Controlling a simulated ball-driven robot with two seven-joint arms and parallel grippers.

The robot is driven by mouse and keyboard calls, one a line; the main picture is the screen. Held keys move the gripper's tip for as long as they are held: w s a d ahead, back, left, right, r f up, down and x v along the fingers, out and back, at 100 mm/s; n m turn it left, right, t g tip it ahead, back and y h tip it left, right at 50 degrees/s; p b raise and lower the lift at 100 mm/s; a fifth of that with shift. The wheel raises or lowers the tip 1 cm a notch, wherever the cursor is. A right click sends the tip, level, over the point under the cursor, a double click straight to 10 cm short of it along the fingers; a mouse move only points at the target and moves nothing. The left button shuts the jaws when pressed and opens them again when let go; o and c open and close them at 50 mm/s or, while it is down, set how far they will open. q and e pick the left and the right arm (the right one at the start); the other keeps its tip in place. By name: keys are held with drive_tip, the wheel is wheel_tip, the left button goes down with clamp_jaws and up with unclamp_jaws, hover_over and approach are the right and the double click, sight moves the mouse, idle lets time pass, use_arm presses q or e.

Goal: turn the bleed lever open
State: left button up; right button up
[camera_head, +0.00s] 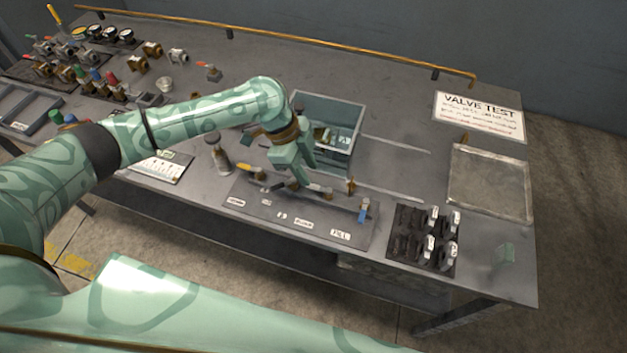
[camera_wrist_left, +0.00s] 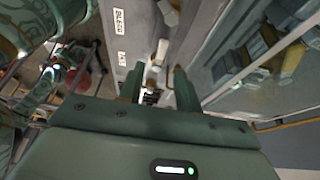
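The valve test panel (camera_head: 262,207) is a dark plate with white labels along the front of the bench. A yellow-handled lever (camera_head: 249,172) is at its left end and a blue-handled lever (camera_head: 362,213) at its right. My left gripper (camera_head: 302,181) points down over the middle of the panel and hides part of the fittings there. In the left wrist view a BLEED label (camera_wrist_left: 119,20) lies left of the fingers. The left gripper's fingers (camera_wrist_left: 160,88) stand apart with small fittings beyond them; whether they touch a lever I cannot tell. My right gripper is out of view.
A grey open bin (camera_head: 351,122) with parts stands just behind the gripper. A black rack (camera_head: 408,248) of labelled pieces and an empty tray (camera_head: 491,183) are at right. A VALVE TEST sign (camera_head: 480,115) lies at the back right. Valves and gauges crowd the left.

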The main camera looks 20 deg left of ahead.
sight(318, 187)
use_arm(q)
drive_tip(key=x, duration=0.4)
drive_tip(key=shift+f+b, duration=0.2)
drive_tip(key=shift+b, duration=0.15)
clamp_jaws()
